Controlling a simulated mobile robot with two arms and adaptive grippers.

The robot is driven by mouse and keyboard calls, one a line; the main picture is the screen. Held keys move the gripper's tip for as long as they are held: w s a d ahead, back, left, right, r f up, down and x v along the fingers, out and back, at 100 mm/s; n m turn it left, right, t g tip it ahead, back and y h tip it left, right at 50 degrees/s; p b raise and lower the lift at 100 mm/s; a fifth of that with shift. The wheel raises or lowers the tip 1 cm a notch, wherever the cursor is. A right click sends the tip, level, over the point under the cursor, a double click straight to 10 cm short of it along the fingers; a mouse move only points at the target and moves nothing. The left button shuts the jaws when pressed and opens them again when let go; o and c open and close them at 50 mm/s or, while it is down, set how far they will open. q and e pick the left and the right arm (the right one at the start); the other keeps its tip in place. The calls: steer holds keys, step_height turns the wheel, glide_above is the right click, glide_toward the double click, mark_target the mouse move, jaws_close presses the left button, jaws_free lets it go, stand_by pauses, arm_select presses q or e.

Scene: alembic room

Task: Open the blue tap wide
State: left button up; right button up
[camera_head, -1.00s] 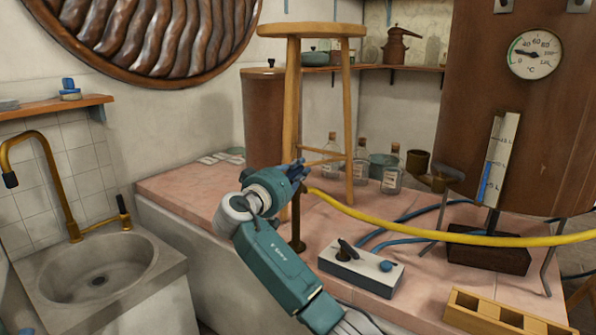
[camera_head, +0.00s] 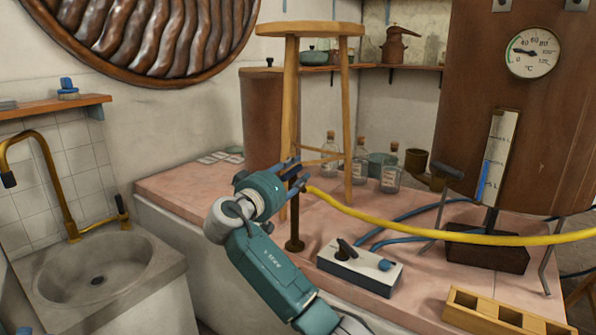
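My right gripper (camera_head: 296,176) reaches in from the bottom centre, at the top of a thin brown standpipe (camera_head: 295,222) on the pink tiled bench. Its two dark blue fingers are apart, one above the other, with the dark top of the pipe seen between or behind them. I cannot tell if they touch it. The yellow hose (camera_head: 420,228) starts just right of the fingertips. No blue tap shows clearly; the gripper may hide it. A blue knob (camera_head: 385,265) sits on a white control box (camera_head: 360,270) lower right. My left gripper is not in view.
A wooden stool (camera_head: 347,120) stands on the bench (camera_head: 180,188) close behind the gripper. Corked bottles (camera_head: 390,175) stand behind. A brown boiler (camera_head: 540,130) with a gauge is at right. A sink (camera_head: 95,270) with a brass faucet (camera_head: 68,215) is at left.

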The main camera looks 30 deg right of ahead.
steer(key=v, duration=0.9)
steer(key=shift+s+a, duration=0.15)
steer(key=shift+a, duration=0.2)
steer(key=shift+f, duration=0.1)
